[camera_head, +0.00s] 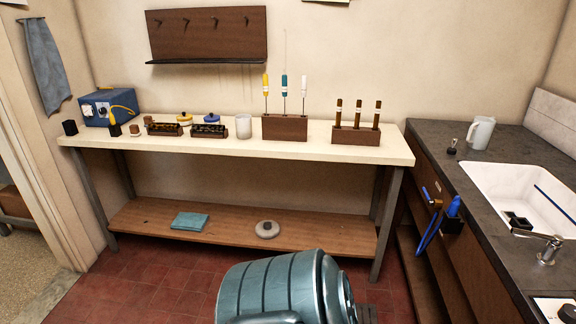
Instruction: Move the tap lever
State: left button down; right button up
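The metal tap (548,250) stands on the dark counter at the right, at the front edge of the white sink. Its thin spout reaches left over the basin's near edge. The tap is small here, and I cannot clearly tell its lever from the body or how it is turned. Neither of my grippers shows in this view, so nothing of mine is seen touching the tap.
The white sink (480,178) holds a small dark item and a blue rod. A white jug (481,133) stands behind it. Blue-handled tools (437,222) hang on the counter front. A teal ribbed body fills the bottom middle; I cannot tell whether it is mine.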

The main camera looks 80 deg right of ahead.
aim_at(557, 239)
jog(key=z, duration=4.35)
